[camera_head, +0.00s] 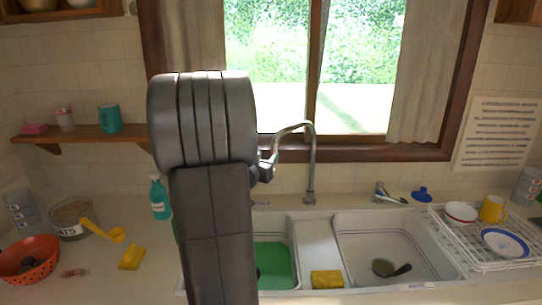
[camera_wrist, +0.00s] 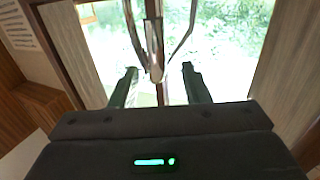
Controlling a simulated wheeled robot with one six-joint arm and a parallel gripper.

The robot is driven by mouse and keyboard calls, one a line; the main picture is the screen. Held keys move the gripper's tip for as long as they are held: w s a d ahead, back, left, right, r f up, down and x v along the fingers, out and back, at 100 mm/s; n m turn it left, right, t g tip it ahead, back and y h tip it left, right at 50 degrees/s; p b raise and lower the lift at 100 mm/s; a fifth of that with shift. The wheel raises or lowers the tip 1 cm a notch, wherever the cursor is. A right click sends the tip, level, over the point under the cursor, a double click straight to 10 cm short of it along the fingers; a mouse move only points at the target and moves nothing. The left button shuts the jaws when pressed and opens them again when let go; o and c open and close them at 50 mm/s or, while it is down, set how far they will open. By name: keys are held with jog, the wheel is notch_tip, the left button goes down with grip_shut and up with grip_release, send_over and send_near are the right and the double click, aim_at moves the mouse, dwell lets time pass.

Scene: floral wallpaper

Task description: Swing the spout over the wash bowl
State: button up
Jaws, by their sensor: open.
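The metal spout (camera_head: 312,165) rises behind the sink, and its curved top bends left toward my gripper (camera_head: 266,170). The arm hides most of my gripper in the head view. In the wrist view, my gripper (camera_wrist: 158,84) is open, with one dark green finger on each side of the spout's end (camera_wrist: 155,45). A gap shows between each finger and the metal. The green wash bowl (camera_head: 284,262) sits in the left basin, its left part hidden behind my arm.
A yellow sponge (camera_head: 327,279) lies on the divider beside the right basin (camera_head: 385,235), which holds a dark utensil. A dish rack (camera_head: 470,255) with crockery stands at right. A teal bottle (camera_head: 159,199) and a red colander (camera_head: 40,250) stand left. The window (camera_head: 350,60) is behind.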

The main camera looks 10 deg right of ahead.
aim_at(272, 151)
jog(key=v, duration=0.7)
jog(key=shift+b, duration=0.4)
jog(key=p+x, duration=0.2)
jog(key=x, duration=1.1)
jog(key=shift+w+d+p, duration=0.25)
jog(key=shift+p, duration=0.05)
